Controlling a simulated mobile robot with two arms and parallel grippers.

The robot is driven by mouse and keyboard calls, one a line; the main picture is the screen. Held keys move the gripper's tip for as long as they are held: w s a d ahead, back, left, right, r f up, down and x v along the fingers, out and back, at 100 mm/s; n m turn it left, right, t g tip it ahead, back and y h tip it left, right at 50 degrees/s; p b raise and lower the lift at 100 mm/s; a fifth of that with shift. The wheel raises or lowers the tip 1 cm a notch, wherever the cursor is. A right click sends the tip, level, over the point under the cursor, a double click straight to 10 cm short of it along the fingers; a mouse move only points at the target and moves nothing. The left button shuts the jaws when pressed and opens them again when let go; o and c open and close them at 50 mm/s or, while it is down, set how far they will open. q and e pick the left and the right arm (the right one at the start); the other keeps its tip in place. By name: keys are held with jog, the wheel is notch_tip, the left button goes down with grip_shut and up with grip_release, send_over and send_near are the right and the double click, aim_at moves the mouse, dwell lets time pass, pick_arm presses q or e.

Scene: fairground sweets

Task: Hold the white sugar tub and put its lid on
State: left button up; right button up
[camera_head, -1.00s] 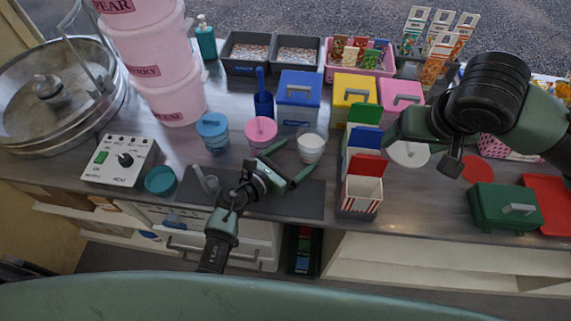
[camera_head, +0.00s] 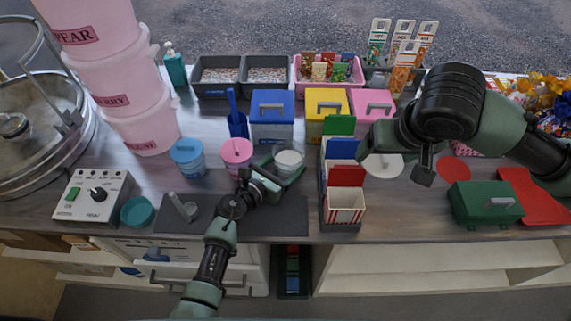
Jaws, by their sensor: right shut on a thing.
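The white sugar tub (camera_head: 289,160) stands on the counter near the middle, with no lid on it; its lower part is partly hidden by my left gripper. My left gripper (camera_head: 280,168) is open, with one finger on each side of the tub's near side. I cannot tell whether the fingers touch it. The round white lid (camera_head: 384,167) is to the right of the tub, beyond the striped boxes. My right gripper (camera_head: 372,148) is shut on the lid at its edge, and my forearm hides part of the area behind it.
Striped boxes with coloured cards (camera_head: 345,205) stand between tub and lid. A pink tub (camera_head: 236,152) and a blue tub (camera_head: 187,157) stand left of the sugar tub. A blue box (camera_head: 271,131) is behind. A dark mat (camera_head: 290,217) lies in front. A green case (camera_head: 487,203) sits right.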

pick_arm(q)
jog(key=shift+w+r+p, duration=0.1)
jog(key=shift+r+p, duration=0.2)
jog(key=shift+r, duration=0.05)
pick_arm(e)
jog(key=shift+w+r, duration=0.1)
jog(key=shift+r, duration=0.15)
pick_arm(q)
jog(key=shift+r+p, duration=0.4)
pick_arm(e)
jog(key=shift+r, duration=0.4)
pick_arm(q)
jog(key=o, duration=0.3)
jog(key=c, duration=0.5)
